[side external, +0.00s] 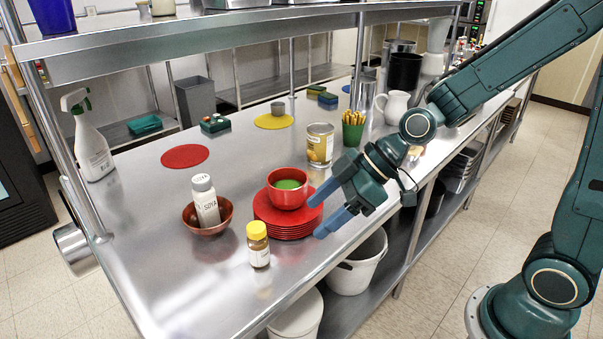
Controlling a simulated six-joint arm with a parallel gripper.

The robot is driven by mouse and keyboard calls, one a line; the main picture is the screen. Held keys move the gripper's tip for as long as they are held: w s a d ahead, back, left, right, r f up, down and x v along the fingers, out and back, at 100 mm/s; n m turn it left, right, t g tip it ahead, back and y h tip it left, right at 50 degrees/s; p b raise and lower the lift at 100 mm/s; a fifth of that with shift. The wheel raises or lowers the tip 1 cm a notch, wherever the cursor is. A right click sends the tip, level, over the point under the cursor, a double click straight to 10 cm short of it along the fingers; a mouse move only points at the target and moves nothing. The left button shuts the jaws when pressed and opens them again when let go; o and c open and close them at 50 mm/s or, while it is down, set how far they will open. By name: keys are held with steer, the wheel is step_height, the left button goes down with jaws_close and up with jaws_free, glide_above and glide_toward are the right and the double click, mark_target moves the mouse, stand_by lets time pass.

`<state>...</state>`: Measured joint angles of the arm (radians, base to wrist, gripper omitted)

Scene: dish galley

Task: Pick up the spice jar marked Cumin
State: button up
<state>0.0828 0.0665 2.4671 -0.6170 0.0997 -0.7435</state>
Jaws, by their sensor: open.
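A small spice jar (258,245) with a yellow lid, brown contents and a white label stands upright near the front edge of the steel counter. Its label is too small to read. My gripper (318,214) is open and empty, its blue fingers pointing left. It is to the right of the jar and apart from it in the picture, by the right side of the stacked red plates. No other spice jar is clearly visible.
A red plate stack (284,230) bears a red bowl (288,193) with green contents, close behind the jar. A brown-red bowl (208,226) holds a white soya bottle (205,201). A can (319,147) stands behind my gripper.

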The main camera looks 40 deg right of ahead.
mark_target(250, 244)
steer(key=w+a+f+t+y, duration=0.1)
steer(key=w+f, duration=0.1)
steer(key=w+a+f+t+y, duration=0.1)
steer(key=w+f, duration=0.1)
steer(key=f, duration=0.1)
steer(key=w+a+f+t+y, duration=0.1)
steer(key=w+f, duration=0.2)
steer(key=shift+w+d+f+m+t, duration=0.4)
steer(key=shift+w+f, duration=0.2)
steer(key=shift+f, duration=0.1)
steer(key=shift+a, duration=0.1)
steer(key=shift+x, duration=3.7)
steer(key=c, duration=1.1)
